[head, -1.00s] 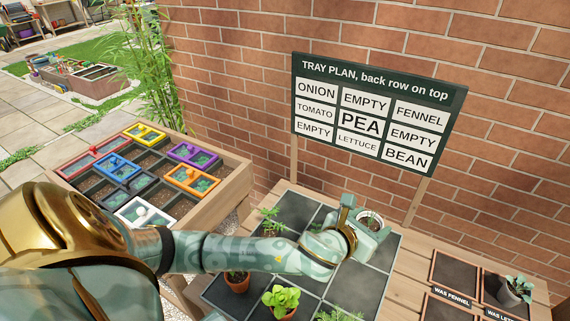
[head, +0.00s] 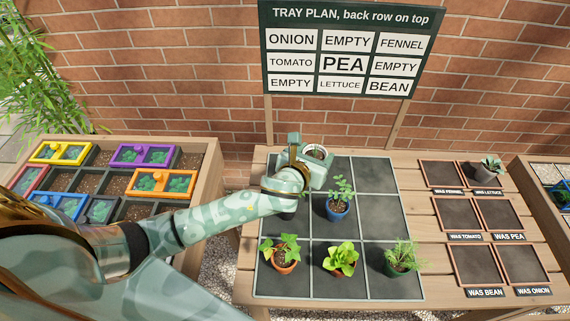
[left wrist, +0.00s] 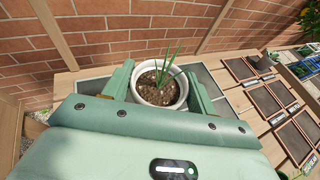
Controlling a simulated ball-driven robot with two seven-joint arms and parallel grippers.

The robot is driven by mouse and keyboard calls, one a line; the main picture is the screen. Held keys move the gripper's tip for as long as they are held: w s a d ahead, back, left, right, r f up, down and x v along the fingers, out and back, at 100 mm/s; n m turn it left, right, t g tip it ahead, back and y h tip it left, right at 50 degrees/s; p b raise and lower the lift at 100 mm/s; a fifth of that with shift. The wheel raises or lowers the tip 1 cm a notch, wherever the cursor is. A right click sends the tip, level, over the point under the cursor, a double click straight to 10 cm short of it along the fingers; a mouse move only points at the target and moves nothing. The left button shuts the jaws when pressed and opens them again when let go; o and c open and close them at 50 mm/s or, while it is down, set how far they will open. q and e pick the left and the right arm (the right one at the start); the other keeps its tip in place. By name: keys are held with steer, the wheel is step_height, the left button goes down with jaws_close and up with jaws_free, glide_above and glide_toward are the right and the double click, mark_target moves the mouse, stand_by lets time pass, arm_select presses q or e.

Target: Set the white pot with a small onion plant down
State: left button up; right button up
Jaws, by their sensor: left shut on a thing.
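The white pot (head: 319,152) is upright at the back of the dark tray (head: 308,298), over its left or middle part. My left gripper (head: 312,168) is shut on it. In the left wrist view the white pot (left wrist: 159,103) sits between the two fingers of my left gripper (left wrist: 160,90), with thin green onion leaves (left wrist: 165,68) rising from brown soil. The pot's base is hidden, so I cannot tell whether it touches the tray. The sign (head: 345,50) reads ONION at back left. My right gripper is not in view.
A blue pot (head: 338,211) stands in the tray's centre. A dark pot (head: 287,214), partly hidden by my arm, is left of it. Ivy-like (head: 285,250), lettuce (head: 341,259) and feathery (head: 402,256) plants fill the front row. The back right cell (head: 377,174) is bare.

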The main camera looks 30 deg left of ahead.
arm_select(q)
steer(key=w+a+f+b, duration=0.1)
steer(key=a+f, duration=0.1)
steer(key=a, duration=0.1)
steer(key=w+a+f+b, duration=0.1)
steer(key=a+f+b, duration=0.1)
steer(key=a+f, duration=0.1)
steer(key=w+a+f+b, duration=0.1)
steer(key=w+a+f, duration=0.1)
steer(key=a, duration=0.1)
steer(key=shift+f, duration=0.4)
steer(key=f+b, duration=0.1)
steer(key=f, duration=0.1)
steer(key=f+b, duration=0.2)
steer(key=shift+w+a, duration=0.15)
steer(key=shift+a, duration=0.05)
steer(key=shift+r, duration=0.2)
steer(key=shift+f, duration=0.1)
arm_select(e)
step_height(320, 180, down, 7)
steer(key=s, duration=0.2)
arm_select(q)
steer(key=o, duration=1)
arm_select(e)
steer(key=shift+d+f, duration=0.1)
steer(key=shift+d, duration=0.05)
arm_select(q)
steer(key=shift+o, duration=0.2)
